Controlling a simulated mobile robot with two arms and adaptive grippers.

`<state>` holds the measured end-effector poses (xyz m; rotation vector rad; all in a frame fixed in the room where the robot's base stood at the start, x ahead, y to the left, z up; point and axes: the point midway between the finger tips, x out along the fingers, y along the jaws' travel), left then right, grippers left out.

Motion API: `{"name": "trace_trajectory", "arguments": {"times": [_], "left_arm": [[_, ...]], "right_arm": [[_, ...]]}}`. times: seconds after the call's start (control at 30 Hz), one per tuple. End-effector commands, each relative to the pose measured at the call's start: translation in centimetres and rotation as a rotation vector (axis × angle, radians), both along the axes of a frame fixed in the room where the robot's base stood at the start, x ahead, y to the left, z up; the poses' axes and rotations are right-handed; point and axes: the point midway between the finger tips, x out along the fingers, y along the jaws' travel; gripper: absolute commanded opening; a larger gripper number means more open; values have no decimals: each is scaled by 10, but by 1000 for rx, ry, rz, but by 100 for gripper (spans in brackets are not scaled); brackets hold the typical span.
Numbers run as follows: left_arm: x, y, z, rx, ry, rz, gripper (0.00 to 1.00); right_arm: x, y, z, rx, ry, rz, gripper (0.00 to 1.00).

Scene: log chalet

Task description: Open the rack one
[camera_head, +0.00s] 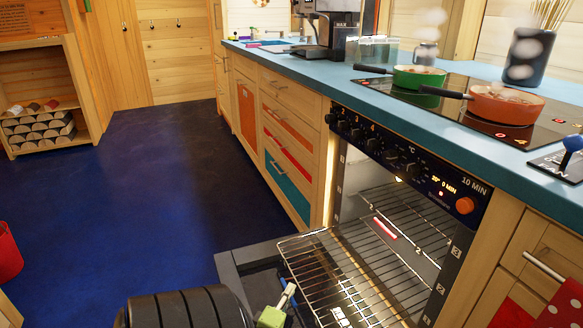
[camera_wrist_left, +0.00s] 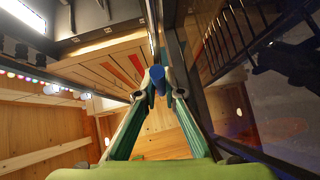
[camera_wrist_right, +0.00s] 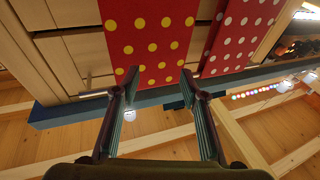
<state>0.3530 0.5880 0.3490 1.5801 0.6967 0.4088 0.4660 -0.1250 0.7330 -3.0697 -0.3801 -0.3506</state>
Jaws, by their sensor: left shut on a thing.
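The oven (camera_head: 400,165) under the worktop is open and lit, its dark door (camera_head: 232,272) lowered in front. A wire rack (camera_head: 325,275) sticks out of the lower oven over the door. Another wire rack (camera_head: 410,222) lies further in and higher. My left gripper (camera_head: 289,290) is at the front left edge of the pulled-out rack. In the left wrist view its fingertips (camera_wrist_left: 157,80) meet around a small blue end, with a thin edge running up from it. My right gripper (camera_wrist_right: 158,82) is open and empty, before a red dotted cloth (camera_wrist_right: 148,40); the head view does not show it.
A green pan (camera_head: 418,78) and an orange pan (camera_head: 505,104) stand on the hob above the oven. Drawers (camera_head: 290,145) line the counter to the left. The blue floor (camera_head: 140,180) is clear there. A log shelf (camera_head: 40,130) stands at the far left.

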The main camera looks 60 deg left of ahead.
Motion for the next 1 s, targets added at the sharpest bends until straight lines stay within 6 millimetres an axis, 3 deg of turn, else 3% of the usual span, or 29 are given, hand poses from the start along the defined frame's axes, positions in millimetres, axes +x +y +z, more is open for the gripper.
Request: {"name": "trace_trajectory", "arguments": {"times": [0.23, 0.3, 0.33, 0.67, 1.0], "left_arm": [[-1, 1, 0, 0, 1, 1, 0], [-1, 1, 0, 0, 1, 1, 24], [-1, 1, 0, 0, 1, 1, 26], [-1, -1, 0, -1, 1, 0, 26], [-38, -32, 6, -1, 3, 1, 26]], "right_arm": [[0, 0, 0, 0, 0, 0, 40], [0, 0, 0, 0, -1, 0, 40], [0, 0, 0, 0, -1, 0, 40], [0, 0, 0, 0, -1, 1, 40], [0, 0, 0, 0, -1, 1, 40]]}}
